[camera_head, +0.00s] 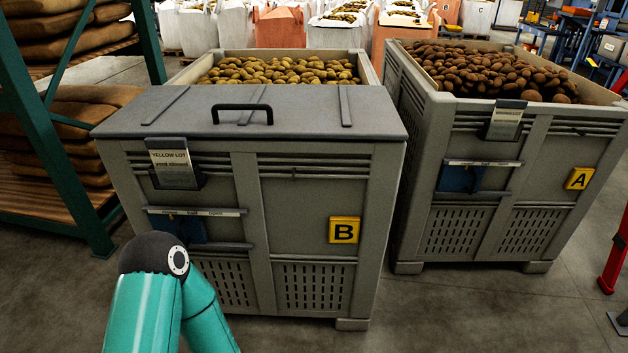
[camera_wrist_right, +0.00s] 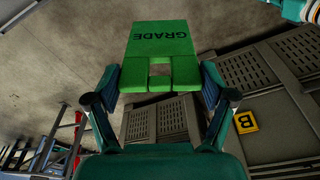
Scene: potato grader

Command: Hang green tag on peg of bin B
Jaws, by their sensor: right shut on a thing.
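Bin B (camera_head: 310,200) is a grey slatted bin on the left in the head view, with a black B on a yellow plate (camera_head: 344,230). Its front carries a card holder reading "YELLOW LOT" (camera_head: 173,163) and a pale labelled strip (camera_head: 195,211) with something blue below it. I cannot make out a peg. In the right wrist view my right gripper (camera_wrist_right: 160,80) is shut on the green tag (camera_wrist_right: 160,38), marked "GRADE", which sticks out beyond the fingertips. Bin B's yellow plate also shows there (camera_wrist_right: 246,121), right of the gripper and apart from the tag. My left gripper is out of view.
A grey lid (camera_head: 300,115) with a black handle covers the front of bin B; yellow potatoes lie behind it. Bin A (camera_head: 480,190) stands close on the right, full of brown potatoes. A green rack (camera_head: 55,150) with sacks stands at left. The floor in front is mostly clear.

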